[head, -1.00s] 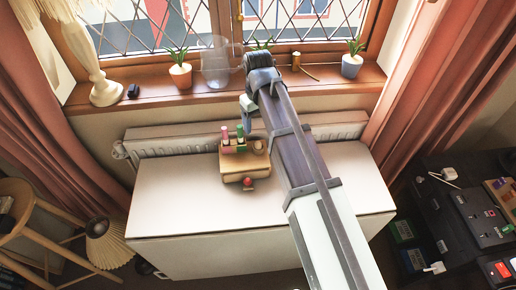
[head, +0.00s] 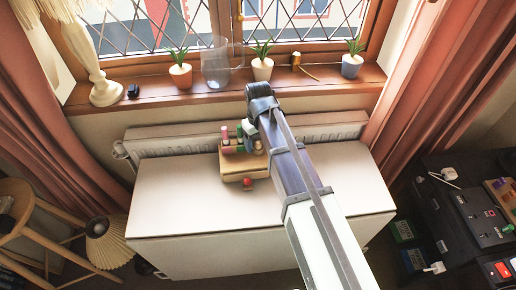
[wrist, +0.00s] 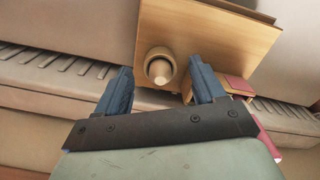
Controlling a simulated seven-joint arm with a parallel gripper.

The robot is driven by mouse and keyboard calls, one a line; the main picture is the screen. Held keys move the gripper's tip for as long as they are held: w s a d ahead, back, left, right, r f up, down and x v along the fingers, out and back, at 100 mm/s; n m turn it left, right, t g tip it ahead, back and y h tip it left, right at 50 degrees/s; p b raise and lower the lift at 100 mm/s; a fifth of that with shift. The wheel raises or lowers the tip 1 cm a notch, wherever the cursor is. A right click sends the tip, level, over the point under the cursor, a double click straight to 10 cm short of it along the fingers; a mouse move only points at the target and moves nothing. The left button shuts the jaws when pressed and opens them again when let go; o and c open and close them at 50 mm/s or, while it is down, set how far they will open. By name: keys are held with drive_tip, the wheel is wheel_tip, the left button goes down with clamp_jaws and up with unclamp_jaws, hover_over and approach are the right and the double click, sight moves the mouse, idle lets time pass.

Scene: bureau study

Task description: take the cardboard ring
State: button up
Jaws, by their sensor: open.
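In the wrist view, a tan ring (wrist: 151,60), which looks like the cardboard ring, surrounds a pale tapered peg (wrist: 163,69) on a wooden holder (wrist: 215,40). My gripper (wrist: 161,66) is open, with one blue finger to each side of the ring. I see a gap on both sides and cannot tell how near the ring is in depth. In the head view, the wooden holder (head: 238,167) stands on the white surface and carries pink and green upright pieces. My arm's end is at the holder's right; the fingers and the ring cannot be made out there.
The white surface (head: 180,205) is clear to the left of the holder. A radiator (head: 175,140) runs behind it. Potted plants (head: 263,68) and a clear jug (head: 215,62) stand on the windowsill. A red knob (head: 247,182) is on the holder's front.

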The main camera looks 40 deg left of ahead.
drive_tip(key=shift+f, duration=0.85)
drive_tip(key=shift+c, duration=0.2)
drive_tip(key=c, duration=1)
drive_tip(key=shift+r, duration=0.1)
